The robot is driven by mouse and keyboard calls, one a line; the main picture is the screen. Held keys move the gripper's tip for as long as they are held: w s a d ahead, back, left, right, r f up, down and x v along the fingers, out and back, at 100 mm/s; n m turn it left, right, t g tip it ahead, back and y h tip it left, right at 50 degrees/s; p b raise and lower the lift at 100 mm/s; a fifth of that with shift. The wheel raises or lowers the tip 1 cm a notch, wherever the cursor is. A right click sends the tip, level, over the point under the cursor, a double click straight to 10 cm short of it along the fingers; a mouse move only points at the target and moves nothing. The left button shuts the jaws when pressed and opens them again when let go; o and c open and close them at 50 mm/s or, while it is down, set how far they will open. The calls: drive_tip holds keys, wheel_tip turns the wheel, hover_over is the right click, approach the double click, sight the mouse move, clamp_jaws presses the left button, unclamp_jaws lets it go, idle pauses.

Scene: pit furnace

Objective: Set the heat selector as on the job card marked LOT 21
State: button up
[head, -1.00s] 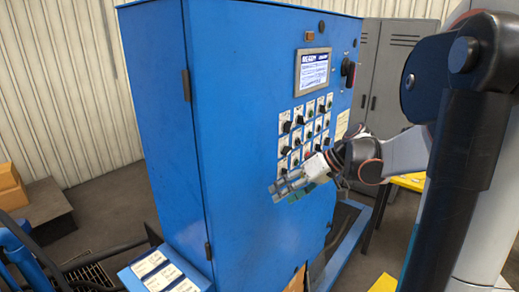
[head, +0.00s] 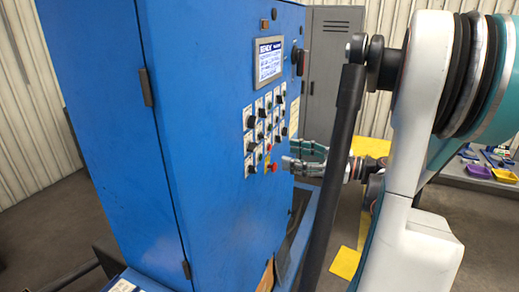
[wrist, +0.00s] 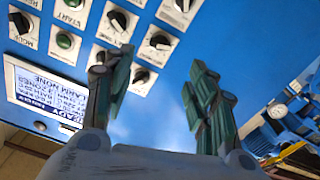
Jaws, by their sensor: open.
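The blue control cabinet (head: 200,130) carries rows of black selector knobs (head: 250,121) on white plates. I cannot tell which knob is the heat selector. In the wrist view the panel is upside down, with several black knobs (wrist: 160,41) and a green button (wrist: 65,41) near a START label. My gripper (head: 292,156) is open and empty beside the panel's right side. In the wrist view its two green-grey fingers (wrist: 158,75) are spread and touch no knob. A white card (head: 122,287) barely shows at the bottom left; its writing cannot be read.
A lit screen (head: 269,61) sits above the knobs; the wrist view reads READY and ALARM NONE. A red button (head: 273,168) is low on the panel. Grey lockers (head: 334,80) stand behind. Purple and yellow bins (head: 478,172) lie on a bench at right.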

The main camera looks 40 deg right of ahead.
sight(256, 148)
drive_tip(key=x, duration=1)
drive_tip(key=shift+w+a, duration=0.15)
drive_tip(key=shift+w, duration=0.15)
drive_tip(key=shift+c, duration=0.3)
drive_tip(key=c, duration=1)
